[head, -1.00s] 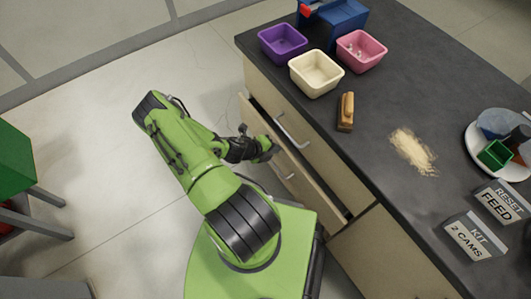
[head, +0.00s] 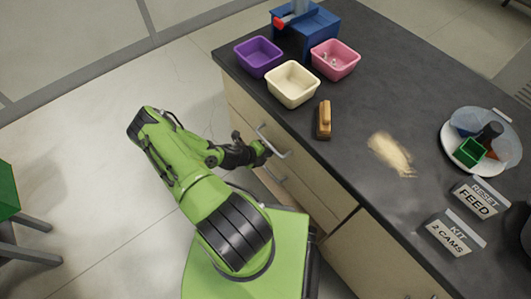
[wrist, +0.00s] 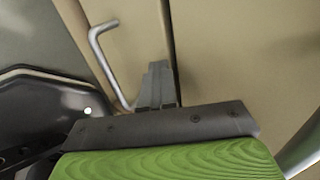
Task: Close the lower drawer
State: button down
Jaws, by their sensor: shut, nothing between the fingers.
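The lower drawer (head: 295,195) is in the beige cabinet front under the dark worktop. Its front looks flush, or nearly so, with the upper drawer (head: 310,182); no open interior shows. My gripper (head: 264,149) is at the drawer fronts, beside the upper metal handle (head: 273,143) in the head view. In the wrist view its shut, empty fingers (wrist: 158,68) point at the beige front beside a narrow dark seam. A metal handle (wrist: 103,65) stands left of them, clear of the fingers. Whether the fingertips touch the front cannot be told.
The worktop holds purple (head: 258,55), cream (head: 292,83) and pink (head: 335,59) bins, a brush (head: 324,119), a dust pile (head: 392,154) and a plate (head: 503,160). A green-topped stool (head: 8,190) stands left. The floor between is clear.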

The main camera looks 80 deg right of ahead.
jog(key=w+a+f+p+v, duration=0.1)
jog(key=p+v, duration=0.3)
jog(key=v, duration=0.9)
jog(key=shift+a+f, duration=0.2)
jog(key=shift+f, duration=0.35)
jog(key=shift+w, duration=0.2)
